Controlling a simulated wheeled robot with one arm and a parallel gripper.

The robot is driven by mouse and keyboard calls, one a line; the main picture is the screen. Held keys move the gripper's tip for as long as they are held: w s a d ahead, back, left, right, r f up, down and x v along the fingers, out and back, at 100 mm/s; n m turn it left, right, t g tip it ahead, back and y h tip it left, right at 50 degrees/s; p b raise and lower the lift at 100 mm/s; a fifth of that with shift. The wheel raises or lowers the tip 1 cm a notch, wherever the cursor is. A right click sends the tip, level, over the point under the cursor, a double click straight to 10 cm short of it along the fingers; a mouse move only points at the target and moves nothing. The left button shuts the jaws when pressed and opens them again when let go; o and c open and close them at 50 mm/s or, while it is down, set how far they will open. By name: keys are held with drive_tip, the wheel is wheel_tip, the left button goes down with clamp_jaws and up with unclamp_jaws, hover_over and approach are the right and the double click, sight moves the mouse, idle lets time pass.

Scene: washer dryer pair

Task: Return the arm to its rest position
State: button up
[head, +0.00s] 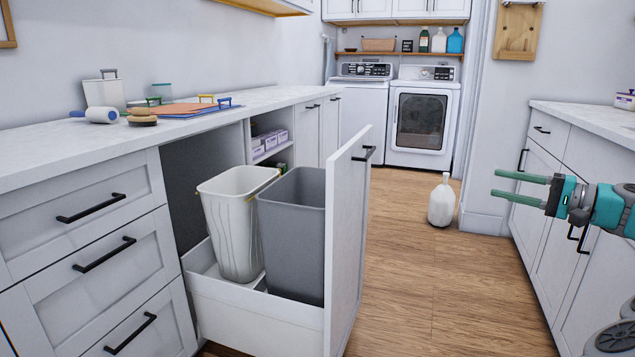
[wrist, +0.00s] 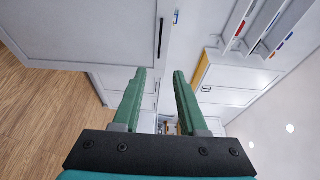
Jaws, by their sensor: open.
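My gripper (head: 520,187) reaches in from the right edge of the head view, in front of the right-hand cabinets. Its two green fingers point left and are spread apart with nothing between them. In the wrist view my gripper (wrist: 160,90) is also open and empty, with cabinet fronts beyond it. The rest of my arm runs out of the head view at the right, so its full pose is hidden.
A pull-out bin drawer (head: 262,322) stands open on the left, holding a white bin (head: 228,225) and a grey bin (head: 292,240). A white jug (head: 442,202) stands on the floor. The right counter (head: 590,120) is close to my arm. The middle floor is clear.

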drive_tip(key=s+a+n+g, duration=0.2)
drive_tip(key=s+a+g, duration=0.2)
drive_tip(key=a, duration=1)
drive_tip(key=s+a+n+g, duration=0.3)
drive_tip(key=s+a+g, duration=0.1)
drive_tip(key=a, duration=0.9)
drive_tip(key=s+a+f+n+g+h, duration=0.1)
drive_tip(key=s+a+f+g+h, duration=0.1)
drive_tip(key=s+a+f, duration=0.3)
drive_tip(key=s+f+n+g+h+p, duration=0.1)
drive_tip(key=s+f+h, duration=0.3)
drive_tip(key=s+f, duration=0.5)
drive_tip(key=s+f+n+g+h+p, duration=0.15)
drive_tip(key=s+f+h, duration=0.35)
drive_tip(key=s, duration=0.8)
drive_tip(key=s+d+f+h, duration=0.2)
drive_tip(key=s+d+f, duration=0.4)
drive_tip(key=s+d, duration=0.1)
drive_tip(key=shift+s+g+h+b, duration=0.3)
drive_tip(key=shift+s+g+b, duration=0.1)
drive_tip(key=shift+s, duration=0.4)
